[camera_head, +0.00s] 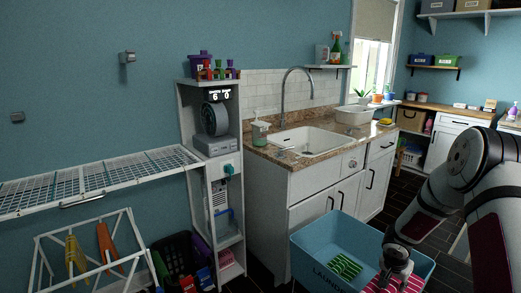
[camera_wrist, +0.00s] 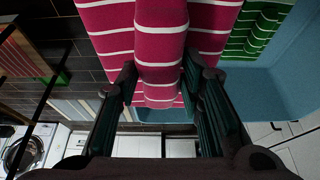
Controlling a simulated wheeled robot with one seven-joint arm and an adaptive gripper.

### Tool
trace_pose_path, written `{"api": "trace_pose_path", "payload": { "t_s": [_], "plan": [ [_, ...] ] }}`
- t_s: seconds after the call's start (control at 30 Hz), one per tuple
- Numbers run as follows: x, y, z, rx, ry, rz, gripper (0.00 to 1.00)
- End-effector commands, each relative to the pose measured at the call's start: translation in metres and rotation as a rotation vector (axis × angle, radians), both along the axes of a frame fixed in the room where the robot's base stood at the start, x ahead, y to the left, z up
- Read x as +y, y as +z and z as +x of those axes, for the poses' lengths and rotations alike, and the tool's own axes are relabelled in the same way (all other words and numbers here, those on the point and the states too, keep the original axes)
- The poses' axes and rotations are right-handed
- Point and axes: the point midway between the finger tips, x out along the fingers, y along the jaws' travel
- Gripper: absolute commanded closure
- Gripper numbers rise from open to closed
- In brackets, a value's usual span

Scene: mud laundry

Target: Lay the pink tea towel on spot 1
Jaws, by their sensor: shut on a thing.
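The pink tea towel (camera_wrist: 160,42), deep pink with white stripes, is pinched in a fold between the two fingers of my gripper (camera_wrist: 160,78) in the wrist view. In the head view my gripper (camera_head: 397,262) is over the right part of the blue laundry bin, with part of the pink towel (camera_head: 408,286) showing below it. The lower end of the towel is cut off by the picture edge.
The blue laundry bin (camera_head: 325,240) stands before the sink cabinet, with a green striped towel (camera_head: 345,266) inside. A white wire rack (camera_head: 95,180) is on the left wall, above a folding airer (camera_head: 92,222). A narrow shelf unit (camera_head: 185,130) stands between rack and sink.

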Motion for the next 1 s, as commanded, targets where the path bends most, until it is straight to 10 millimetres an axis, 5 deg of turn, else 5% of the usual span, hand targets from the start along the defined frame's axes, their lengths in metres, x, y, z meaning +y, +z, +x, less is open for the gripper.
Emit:
{"api": "trace_pose_path", "payload": {
  "t_s": [0.47,0.73,1.0],
  "plan": [
    [0.003,0.004,0.001,-0.002,0.008,-0.001,0.96],
    [0.064,0.047,-0.005,-0.004,0.206,-0.002,0.96],
    [0.154,0.108,-0.034,-0.006,0.533,-0.002,0.96]
  ]
}}
